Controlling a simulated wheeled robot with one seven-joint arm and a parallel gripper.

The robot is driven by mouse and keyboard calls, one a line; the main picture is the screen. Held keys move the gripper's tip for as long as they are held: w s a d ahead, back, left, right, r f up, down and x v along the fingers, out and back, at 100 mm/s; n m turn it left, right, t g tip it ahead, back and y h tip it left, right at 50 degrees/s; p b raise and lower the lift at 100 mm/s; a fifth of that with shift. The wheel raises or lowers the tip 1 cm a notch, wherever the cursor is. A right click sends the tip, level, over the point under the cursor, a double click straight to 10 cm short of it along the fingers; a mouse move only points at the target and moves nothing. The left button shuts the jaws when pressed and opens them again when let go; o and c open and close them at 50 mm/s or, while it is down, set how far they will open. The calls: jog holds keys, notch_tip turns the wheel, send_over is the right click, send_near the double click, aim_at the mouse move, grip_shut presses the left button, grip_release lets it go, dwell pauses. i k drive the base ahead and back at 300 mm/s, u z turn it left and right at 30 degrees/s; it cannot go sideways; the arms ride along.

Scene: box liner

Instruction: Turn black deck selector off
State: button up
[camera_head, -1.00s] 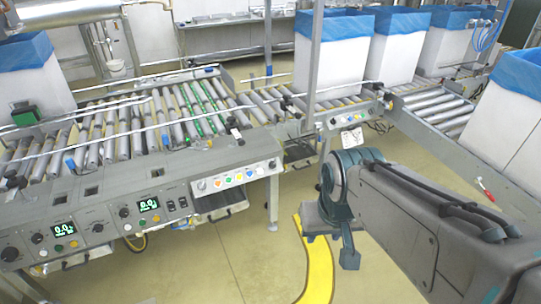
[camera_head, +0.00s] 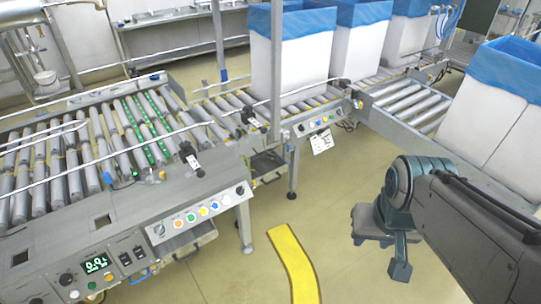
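Several black controls show in the head view, and I cannot tell for sure which is the deck selector. A small black control with a white tag (camera_head: 188,152) stands on the conveyor's grey deck edge; a similar one (camera_head: 249,119) is farther right. A black knob (camera_head: 240,190) sits at the right end of the front button panel. Their switch positions are too small to read. My gripper (camera_head: 388,250) hangs over the floor at the right, below my arm, well apart from these controls. Its fingers are not clear enough to tell open from shut.
A roller conveyor (camera_head: 75,165) fills the left, with a green display (camera_head: 96,264) on its front panel. White boxes with blue liners (camera_head: 290,65) stand behind. A second conveyor (camera_head: 405,100) is at the right. The floor around the yellow stripe (camera_head: 293,265) is clear.

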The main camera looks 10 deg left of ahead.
aim_at(240, 190)
jog(key=z, duration=0.1)
jog(key=i, duration=0.7)
jog(key=u, duration=0.5)
jog(key=i, duration=0.5)
jog(key=u, duration=0.4)
